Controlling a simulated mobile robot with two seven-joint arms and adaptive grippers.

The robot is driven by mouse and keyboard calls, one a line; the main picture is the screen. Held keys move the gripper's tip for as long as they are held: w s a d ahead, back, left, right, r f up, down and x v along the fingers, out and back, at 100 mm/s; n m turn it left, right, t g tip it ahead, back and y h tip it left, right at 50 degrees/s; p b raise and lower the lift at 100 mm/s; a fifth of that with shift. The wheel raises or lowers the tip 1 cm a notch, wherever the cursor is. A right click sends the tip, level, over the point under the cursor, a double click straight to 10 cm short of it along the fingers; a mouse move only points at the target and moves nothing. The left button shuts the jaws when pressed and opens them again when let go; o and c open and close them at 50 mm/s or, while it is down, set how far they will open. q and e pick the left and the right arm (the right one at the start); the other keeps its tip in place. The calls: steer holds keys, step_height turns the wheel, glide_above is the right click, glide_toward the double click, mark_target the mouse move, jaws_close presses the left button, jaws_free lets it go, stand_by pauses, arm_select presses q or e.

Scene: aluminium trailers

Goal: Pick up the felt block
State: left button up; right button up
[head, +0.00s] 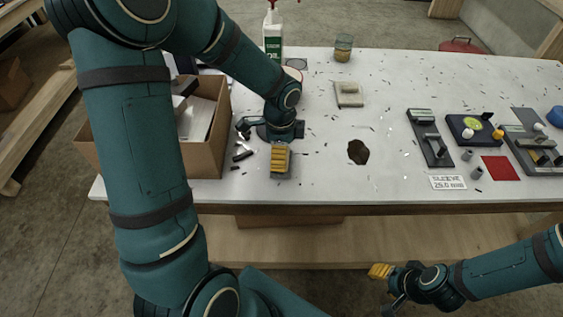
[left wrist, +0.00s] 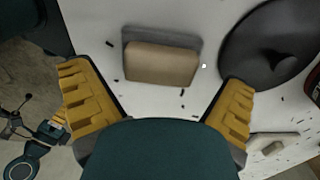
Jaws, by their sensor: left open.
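The felt block (left wrist: 160,64) is a tan block with a grey strip along its upper side in the left wrist view. It lies on the white table between the fingers of my left gripper (left wrist: 158,78), apart from both. In the head view my left gripper (head: 281,158) points down near the table's front left, and the block is mostly or wholly hidden behind it. The left gripper is open and empty. My right gripper (head: 384,287) is low in front of the table, away from the block; its opening is unclear.
A black round object (left wrist: 272,48) stands close beside the block. A cardboard box (head: 207,130) is on the left. A pale block (head: 349,94), a bottle (head: 272,35), a jar (head: 343,47) and dark trays (head: 430,140) share the table.

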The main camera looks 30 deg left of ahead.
arm_select(q)
step_height(320, 180, down, 3)
steer(key=shift+w+d+b, duration=0.1)
steer(key=shift+w+b, duration=0.05)
steer(key=shift+b, duration=0.15)
steer(key=c, duration=1)
steer(key=shift+c, duration=0.2)
step_height(320, 180, up, 10)
steer(key=p, duration=0.3)
steer(key=shift+r, duration=0.1)
steer(key=o, duration=0.4)
steer(key=c, duration=0.3)
